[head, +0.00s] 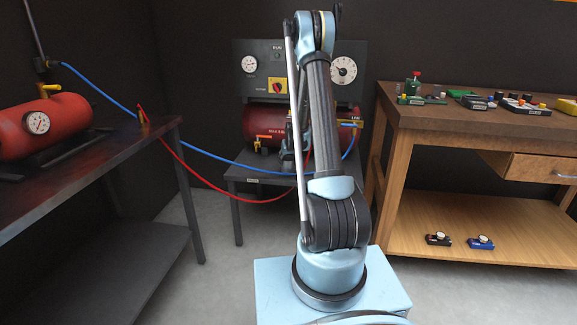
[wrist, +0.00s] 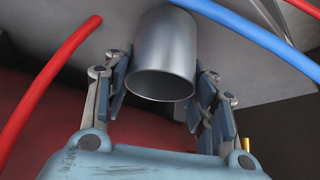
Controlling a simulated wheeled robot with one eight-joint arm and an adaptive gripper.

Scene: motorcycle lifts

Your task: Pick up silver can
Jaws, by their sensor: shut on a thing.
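The silver can (wrist: 165,42) is a smooth grey metal cylinder in the upper middle of the wrist view. Its dark open end faces the camera. My gripper (wrist: 163,78) is shut on it, with one blue-grey jointed finger on its left and one on its right. The can's far end lies against a grey surface in the picture; I cannot tell whether it touches. In the head view my arm hides the can and most of my gripper, in front of the small grey table (head: 236,172).
A red hose (wrist: 45,85) and a blue hose (wrist: 255,35) run close by on either side. Behind my arm stand a red tank (head: 262,122) and a gauge panel (head: 262,58). A dark bench (head: 90,165) is left, a wooden workbench (head: 440,118) right.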

